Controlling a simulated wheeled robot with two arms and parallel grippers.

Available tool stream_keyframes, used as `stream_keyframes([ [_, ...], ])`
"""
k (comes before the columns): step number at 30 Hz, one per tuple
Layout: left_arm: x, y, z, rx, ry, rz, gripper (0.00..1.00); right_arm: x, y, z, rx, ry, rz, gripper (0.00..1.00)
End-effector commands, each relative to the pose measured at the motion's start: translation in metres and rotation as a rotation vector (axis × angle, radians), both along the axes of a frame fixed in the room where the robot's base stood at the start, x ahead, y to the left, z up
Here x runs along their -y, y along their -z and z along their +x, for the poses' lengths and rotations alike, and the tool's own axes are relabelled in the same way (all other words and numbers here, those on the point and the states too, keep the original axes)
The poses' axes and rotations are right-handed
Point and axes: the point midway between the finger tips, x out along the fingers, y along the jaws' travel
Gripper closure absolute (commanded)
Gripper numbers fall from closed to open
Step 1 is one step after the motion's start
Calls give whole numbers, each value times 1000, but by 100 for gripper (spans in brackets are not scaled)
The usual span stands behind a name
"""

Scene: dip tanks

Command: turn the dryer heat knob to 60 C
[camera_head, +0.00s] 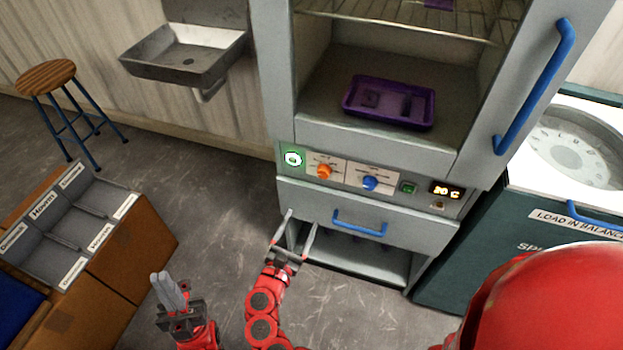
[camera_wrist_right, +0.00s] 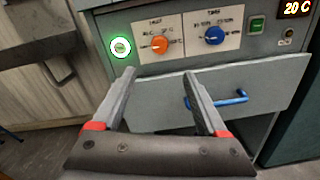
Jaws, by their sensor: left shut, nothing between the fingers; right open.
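The dryer's orange heat knob (camera_head: 324,171) is on the front panel, between a green-ringed dial and the blue knob. In the right wrist view the orange knob (camera_wrist_right: 159,45) sits under a small "HEAT" label, just beyond my fingertips. The display (camera_head: 446,190) reads about 20 C, clearer in the right wrist view (camera_wrist_right: 296,8). My right gripper (camera_head: 302,220) is open and empty, in front of and below the panel; its fingers (camera_wrist_right: 159,75) point at the knob without touching it. My left gripper (camera_head: 168,278) is shut and empty at lower left.
A blue timer knob (camera_head: 370,183) and green switch (camera_head: 408,188) sit right of the heat knob. A drawer with a blue handle (camera_head: 359,223) lies below the panel. A purple tray (camera_head: 388,123) is inside the dryer. A labelled bin (camera_head: 50,225) stands left.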

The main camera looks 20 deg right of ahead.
Motion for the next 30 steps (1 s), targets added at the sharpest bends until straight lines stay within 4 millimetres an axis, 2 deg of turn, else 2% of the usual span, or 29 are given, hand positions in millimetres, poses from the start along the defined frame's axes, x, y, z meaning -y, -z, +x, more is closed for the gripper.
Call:
stream_keyframes([
  [15,0,-7,0,0,0,0,100,69,-1,96,0,1,2,24],
  [18,0,-7,0,0,0,0,100,81,0,110,0,2,4,24],
  [24,0,-7,0,0,0,0,100,92,1,129,-1,-3,3,24],
  [30,0,-7,0,0,0,0,100,95,1,132,-1,-4,4,24],
])
